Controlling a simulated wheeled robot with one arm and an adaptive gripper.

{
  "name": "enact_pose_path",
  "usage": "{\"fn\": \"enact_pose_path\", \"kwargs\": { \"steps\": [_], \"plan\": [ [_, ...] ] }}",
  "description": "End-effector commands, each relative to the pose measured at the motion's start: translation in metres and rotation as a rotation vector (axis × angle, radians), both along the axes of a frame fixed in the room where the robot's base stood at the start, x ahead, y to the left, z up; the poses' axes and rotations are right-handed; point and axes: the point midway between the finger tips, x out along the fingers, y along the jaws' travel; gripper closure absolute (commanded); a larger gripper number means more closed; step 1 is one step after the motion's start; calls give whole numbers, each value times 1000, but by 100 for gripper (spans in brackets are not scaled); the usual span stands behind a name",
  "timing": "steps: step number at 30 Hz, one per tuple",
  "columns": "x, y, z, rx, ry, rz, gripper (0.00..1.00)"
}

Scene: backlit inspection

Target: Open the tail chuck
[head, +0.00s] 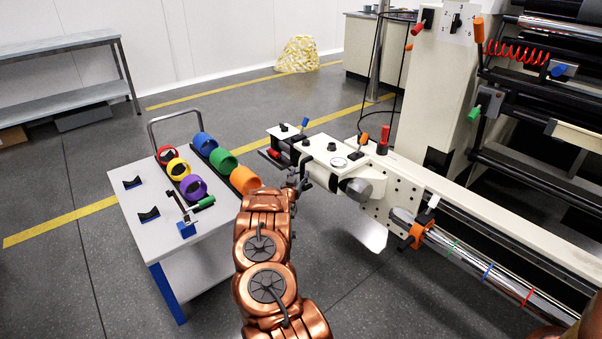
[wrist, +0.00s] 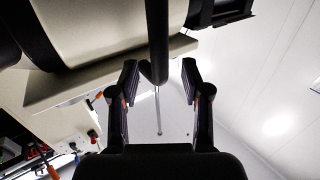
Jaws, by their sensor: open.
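A cream tail unit (head: 325,160) with a grey round chuck-like end (head: 362,189) stands on the machine's near side. Which part is the tail chuck is not clear. A dark curved handle (head: 306,162) is at its left end. My gripper (head: 295,182) is beside that end, partly hidden by my arm. In the wrist view my gripper (wrist: 161,84) is open, with two dark fingers apart. A dark rounded bar (wrist: 157,40) comes down from the top, its lower end showing between the fingertips. I cannot tell its depth, and no contact is visible.
A white cart (head: 155,240) with coloured rings stands to the left. A steel shaft (head: 480,270) with an orange clamp (head: 418,236) runs along the machine at right. A cream panel (wrist: 95,80) lies close to the fingers. The floor left of the cart is clear.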

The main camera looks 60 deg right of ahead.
Motion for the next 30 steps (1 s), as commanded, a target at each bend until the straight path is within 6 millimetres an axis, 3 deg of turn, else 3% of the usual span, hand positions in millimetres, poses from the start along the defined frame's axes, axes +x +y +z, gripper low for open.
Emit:
{"fn": "enact_pose_path", "kwargs": {
  "steps": [19, 30],
  "plan": [
    [-19, 61, -1, 4, 0, 1, 52],
    [-23, 71, 0, -1, -1, 1, 52]
  ]
}}
